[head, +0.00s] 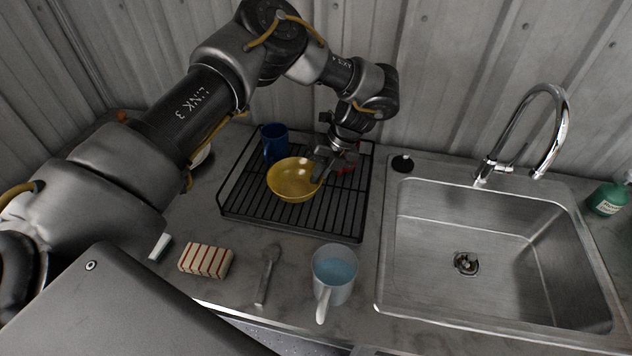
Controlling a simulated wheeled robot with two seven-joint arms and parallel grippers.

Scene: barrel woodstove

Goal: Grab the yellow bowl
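The yellow bowl (290,184) is on the black wire dish rack, left of the sink, with its opening facing up. My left gripper (325,165) reaches down from above at the bowl's right rim. A finger overlaps the rim in the picture. The fingers are small and dark here, so I cannot tell whether they are apart or closed on the rim. My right gripper is not in view.
The dish rack (260,220) has raised wire sides. A blue cup (274,141) stands close behind the bowl. A red item (347,170) is partly hidden right of my gripper. A light-blue mug (334,273), striped sponge (205,261) and sink (480,310) are nearby.

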